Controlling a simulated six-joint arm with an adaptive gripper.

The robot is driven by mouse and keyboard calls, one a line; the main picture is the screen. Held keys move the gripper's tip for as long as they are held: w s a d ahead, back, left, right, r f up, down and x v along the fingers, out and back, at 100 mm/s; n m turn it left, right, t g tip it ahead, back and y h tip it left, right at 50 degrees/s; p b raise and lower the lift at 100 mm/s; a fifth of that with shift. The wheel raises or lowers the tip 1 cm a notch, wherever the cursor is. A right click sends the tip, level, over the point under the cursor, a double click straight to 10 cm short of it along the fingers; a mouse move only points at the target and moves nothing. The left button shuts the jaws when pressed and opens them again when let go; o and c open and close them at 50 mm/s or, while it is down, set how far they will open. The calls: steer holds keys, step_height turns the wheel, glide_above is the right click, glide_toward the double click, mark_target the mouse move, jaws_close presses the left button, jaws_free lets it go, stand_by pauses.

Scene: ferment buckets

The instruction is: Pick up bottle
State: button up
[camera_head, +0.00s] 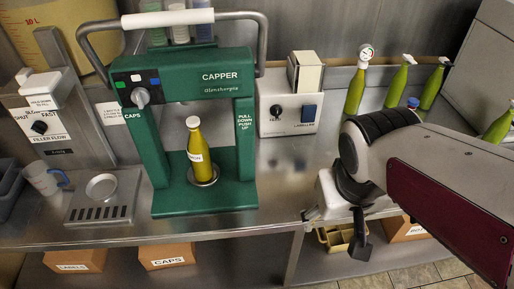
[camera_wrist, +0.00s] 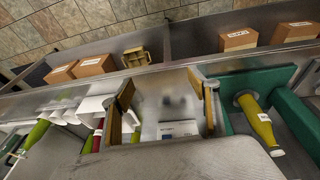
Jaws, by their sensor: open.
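A yellow-green bottle (camera_head: 200,155) with a white cap and a white label stands upright on the round base of the green capper (camera_head: 205,190), between its posts. The same bottle (camera_wrist: 258,122) shows at the right in the wrist view. My gripper (camera_wrist: 163,102) is open, with nothing between its fingers. In the head view it is right of the capper, over the front of the counter, apart from the bottle. Its fingers are partly hidden there by my arm. More green bottles (camera_head: 399,82) stand at the back right, one with a gauge on top (camera_head: 355,92).
The labeller (camera_head: 290,112) stands behind, right of the capper. The filler (camera_head: 55,120), a mug (camera_head: 45,178) and a drip tray (camera_head: 103,196) are at the left. Cardboard boxes (camera_head: 167,256) and a yellow crate (camera_head: 336,238) sit below. Counter between capper and gripper (camera_head: 275,185) is clear.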

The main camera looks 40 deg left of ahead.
steer(key=s+a+f+n, duration=0.1)
steer(key=a+f+n, duration=0.1)
steer(key=a, duration=1.1)
steer(key=m+t+y, duration=0.1)
steer(key=t+y, duration=0.1)
steer(key=y, duration=0.1)
glide_toward(197, 150)
steer(key=x, duration=0.5)
steer(key=shift+d+f, duration=0.1)
steer(key=shift+f, duration=0.25)
steer(key=shift+w+r+m, duration=0.1)
steer(key=shift+r+m, duration=0.05)
steer(key=shift+m, duration=0.35)
steer(key=shift+x, duration=1.4)
